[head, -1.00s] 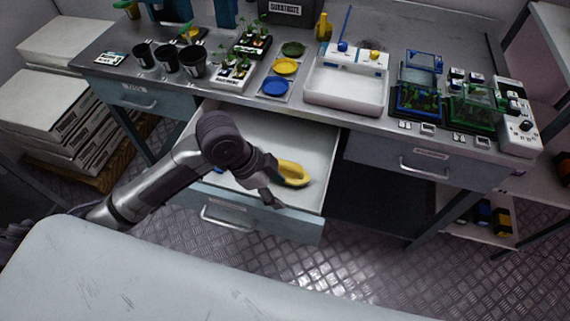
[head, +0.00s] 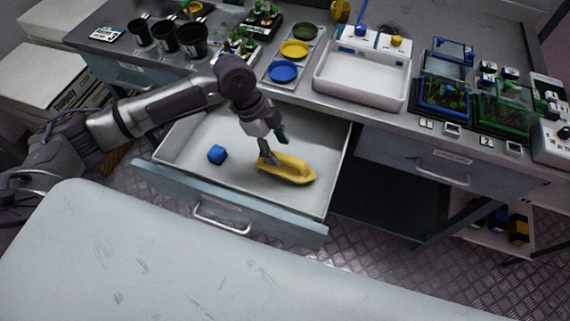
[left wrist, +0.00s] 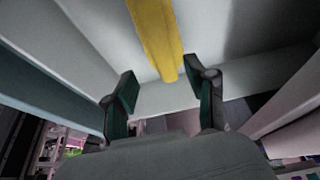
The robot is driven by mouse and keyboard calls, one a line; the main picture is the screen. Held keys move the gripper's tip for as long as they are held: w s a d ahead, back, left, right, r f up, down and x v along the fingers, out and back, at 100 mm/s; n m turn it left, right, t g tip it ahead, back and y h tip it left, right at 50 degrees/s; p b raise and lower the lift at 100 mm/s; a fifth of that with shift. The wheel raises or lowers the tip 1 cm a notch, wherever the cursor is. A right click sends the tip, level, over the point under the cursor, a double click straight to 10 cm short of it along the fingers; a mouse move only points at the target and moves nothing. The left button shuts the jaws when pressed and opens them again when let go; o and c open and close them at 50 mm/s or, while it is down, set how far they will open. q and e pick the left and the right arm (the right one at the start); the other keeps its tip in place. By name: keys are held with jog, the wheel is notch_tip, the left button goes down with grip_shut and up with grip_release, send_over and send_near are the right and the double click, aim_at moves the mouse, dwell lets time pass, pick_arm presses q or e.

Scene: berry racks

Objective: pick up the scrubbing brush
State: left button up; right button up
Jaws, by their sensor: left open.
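The yellow scrubbing brush (head: 290,170) lies in the open drawer, toward its right side. It also shows in the left wrist view (left wrist: 156,35), running from the top edge down to between the fingers. My left gripper (head: 272,150) points down into the drawer at the left end of the brush. In the left wrist view the gripper (left wrist: 165,92) is open, with a finger on each side of the brush's near end. I cannot tell whether either finger touches it. My right gripper is not in view.
The drawer's front panel (head: 235,208) stands out from the bench. Above are a white basin (head: 362,82), colored dishes and potted plants. A pale surface (head: 150,255) fills the lower left.

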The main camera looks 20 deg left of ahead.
aim_at(283, 156)
pick_arm(q)
jog(key=x, duration=0.5)
jog(key=shift+w+f+p, duration=0.3)
jog(key=shift+f+p, duration=0.05)
jog(key=shift+a, duration=0.1)
grip_shut()
